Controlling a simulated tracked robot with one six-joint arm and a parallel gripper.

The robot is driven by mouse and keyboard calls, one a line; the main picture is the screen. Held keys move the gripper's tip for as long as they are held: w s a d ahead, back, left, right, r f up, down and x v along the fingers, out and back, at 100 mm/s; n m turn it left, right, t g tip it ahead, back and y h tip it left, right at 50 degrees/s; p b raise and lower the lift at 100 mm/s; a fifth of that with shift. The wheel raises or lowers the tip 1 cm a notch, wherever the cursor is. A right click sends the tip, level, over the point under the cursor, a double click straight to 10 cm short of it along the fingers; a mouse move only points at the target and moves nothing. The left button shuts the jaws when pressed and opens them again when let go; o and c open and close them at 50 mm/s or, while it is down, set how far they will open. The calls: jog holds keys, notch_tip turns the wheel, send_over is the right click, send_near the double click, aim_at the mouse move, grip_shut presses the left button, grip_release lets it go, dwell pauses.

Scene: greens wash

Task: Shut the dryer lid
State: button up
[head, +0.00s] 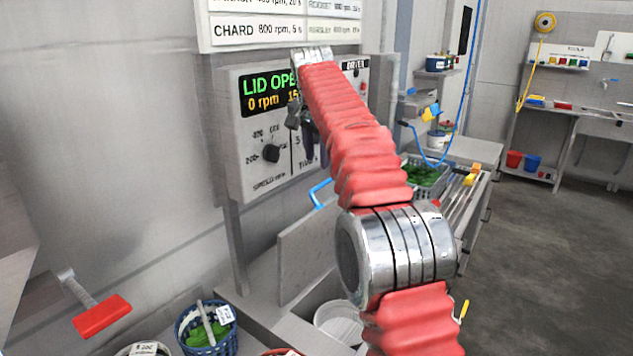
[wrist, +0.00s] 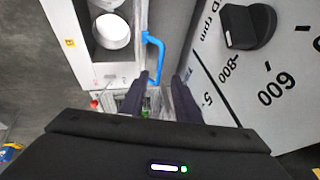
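The dryer lid (head: 308,242) is a grey panel that stands raised, with a blue handle (head: 319,193) at its top edge. The blue handle also shows in the wrist view (wrist: 159,58), partly between the lines of my two dark fingers. My gripper (head: 311,152) is above the handle in the head view, in front of the control panel. The wrist view shows my gripper (wrist: 163,74) with its fingers apart and nothing clasped. Whether a finger touches the handle I cannot tell. A white tub (wrist: 112,31) shows in the dryer opening.
The control panel (head: 237,150) is close to my gripper; its display (head: 268,92) reads "LID OPE…" and "0 rpm", partly hidden by my arm. A blue basket (head: 187,328) and a red-handled lever (head: 101,316) are at lower left. A crate of greens (head: 425,178) stands behind right.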

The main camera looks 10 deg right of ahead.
aim_at(319, 186)
jog(key=x, duration=1.1)
jog(key=shift+c, duration=0.5)
jog(key=shift+a, duration=0.1)
grip_shut()
jog(key=shift+a, duration=0.2)
jog(key=shift+d, duration=0.2)
